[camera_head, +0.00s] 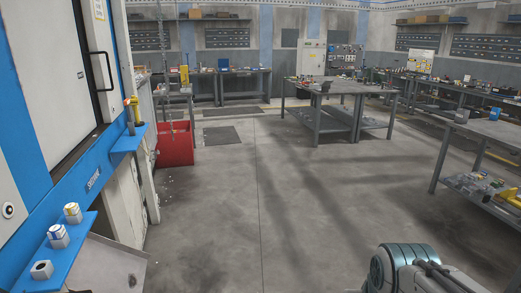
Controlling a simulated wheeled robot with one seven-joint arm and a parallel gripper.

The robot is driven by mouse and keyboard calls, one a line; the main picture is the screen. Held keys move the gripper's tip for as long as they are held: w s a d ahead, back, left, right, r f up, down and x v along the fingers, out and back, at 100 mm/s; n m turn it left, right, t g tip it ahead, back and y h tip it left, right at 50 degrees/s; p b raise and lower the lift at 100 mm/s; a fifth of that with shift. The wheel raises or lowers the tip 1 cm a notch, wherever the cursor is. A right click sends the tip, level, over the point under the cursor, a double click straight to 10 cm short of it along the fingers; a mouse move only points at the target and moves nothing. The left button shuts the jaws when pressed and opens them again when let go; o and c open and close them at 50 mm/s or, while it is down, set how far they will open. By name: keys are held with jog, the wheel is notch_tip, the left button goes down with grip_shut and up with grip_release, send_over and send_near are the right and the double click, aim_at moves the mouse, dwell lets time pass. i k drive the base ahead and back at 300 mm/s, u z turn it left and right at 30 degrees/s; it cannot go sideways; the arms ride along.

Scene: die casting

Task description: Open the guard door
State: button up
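The guard door (55,75) is a grey panel in the blue and white machine at the left. It has a black upright bar handle (108,70) near its right edge. It appears closed, though its upper part is cut off by the picture's top. Part of my arm shows at the bottom right, far from the handle. My gripper itself is not in view.
A blue ledge (68,250) with several metal pieces juts from the machine's front. A red bin (175,143) stands past the machine. A grey workbench (340,87) stands at centre back, and another bench (490,130) at right. The middle floor is clear.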

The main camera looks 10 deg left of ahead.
aim_at(46, 37)
jog(key=u, duration=0.05)
jog(key=i, duration=1.5)
jog(key=u, duration=1.25)
jog(key=i, duration=1.7)
jog(key=u, duration=0.45)
jog(key=i, duration=1.15)
